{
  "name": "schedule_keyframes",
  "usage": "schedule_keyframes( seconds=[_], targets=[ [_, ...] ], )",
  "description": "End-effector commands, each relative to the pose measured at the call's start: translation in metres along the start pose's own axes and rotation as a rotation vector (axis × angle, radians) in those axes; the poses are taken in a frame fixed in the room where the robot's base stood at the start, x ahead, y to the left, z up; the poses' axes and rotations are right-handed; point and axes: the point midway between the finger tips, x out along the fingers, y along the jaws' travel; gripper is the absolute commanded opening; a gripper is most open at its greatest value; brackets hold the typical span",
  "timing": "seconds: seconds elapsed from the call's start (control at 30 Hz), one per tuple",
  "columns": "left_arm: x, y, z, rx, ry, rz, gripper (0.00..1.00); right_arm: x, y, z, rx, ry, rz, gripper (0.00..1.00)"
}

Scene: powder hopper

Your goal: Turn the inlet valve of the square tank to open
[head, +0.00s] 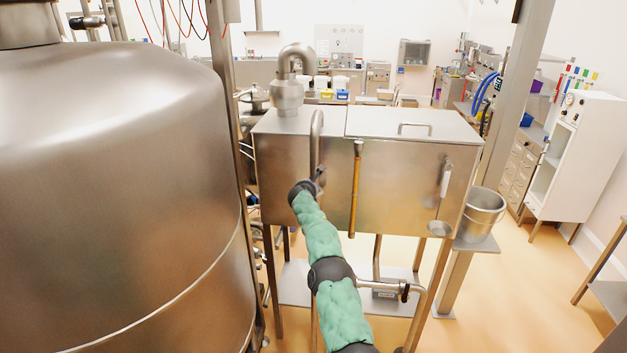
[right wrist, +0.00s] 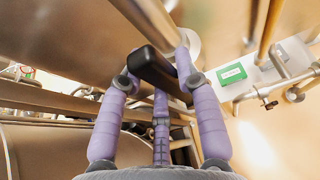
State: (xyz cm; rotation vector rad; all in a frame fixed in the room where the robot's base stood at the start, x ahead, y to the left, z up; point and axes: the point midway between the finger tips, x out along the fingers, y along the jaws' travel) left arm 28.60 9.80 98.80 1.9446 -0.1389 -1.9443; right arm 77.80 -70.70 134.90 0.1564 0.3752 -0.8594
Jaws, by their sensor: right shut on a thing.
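The square tank (head: 400,185) is a steel box on legs in the middle of the head view. A curved steel pipe (head: 316,135) rises along its front and bends over the lid. My right arm reaches up to this pipe, and my right gripper (head: 319,178) is at its lower part, small and mostly hidden by the wrist. In the right wrist view my right gripper (right wrist: 157,80) has its purple fingers closed around a black valve handle (right wrist: 152,65), beside a steel pipe (right wrist: 150,18). The handle lies slanted across the fingers. My left gripper is out of view.
A large round steel vessel (head: 120,190) fills the left. A steel bucket (head: 482,214) and a post (head: 505,120) stand right of the tank.

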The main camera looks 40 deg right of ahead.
Motion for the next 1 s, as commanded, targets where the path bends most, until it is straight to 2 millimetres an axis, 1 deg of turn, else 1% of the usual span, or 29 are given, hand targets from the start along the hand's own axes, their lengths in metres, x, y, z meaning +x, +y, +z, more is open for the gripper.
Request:
schedule_keyframes(
  seconds=[0.03,0.3,0.87,0.9,0.93,0.97,1.0],
  targets=[
    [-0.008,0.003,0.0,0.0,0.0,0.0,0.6,-0.001,0.003,0.0,-0.032,0.003,-0.007,0.0],
    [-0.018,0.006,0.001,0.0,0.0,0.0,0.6,0.0,0.007,-0.002,-0.095,0.0,-0.03,0.0],
    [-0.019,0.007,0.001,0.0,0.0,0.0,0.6,-0.001,0.011,-0.003,-0.109,-0.002,-0.028,0.0],
    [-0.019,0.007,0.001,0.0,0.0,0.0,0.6,-0.001,0.011,-0.003,-0.108,-0.002,-0.028,0.42],
    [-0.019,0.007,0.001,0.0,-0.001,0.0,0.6,-0.001,0.011,-0.003,-0.108,-0.002,-0.027,0.51],
    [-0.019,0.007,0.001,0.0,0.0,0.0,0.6,-0.001,0.011,-0.003,-0.107,-0.002,-0.027,0.57],
    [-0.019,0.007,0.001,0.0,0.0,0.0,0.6,-0.001,0.011,-0.003,-0.106,-0.002,-0.027,0.57]
  ],
)
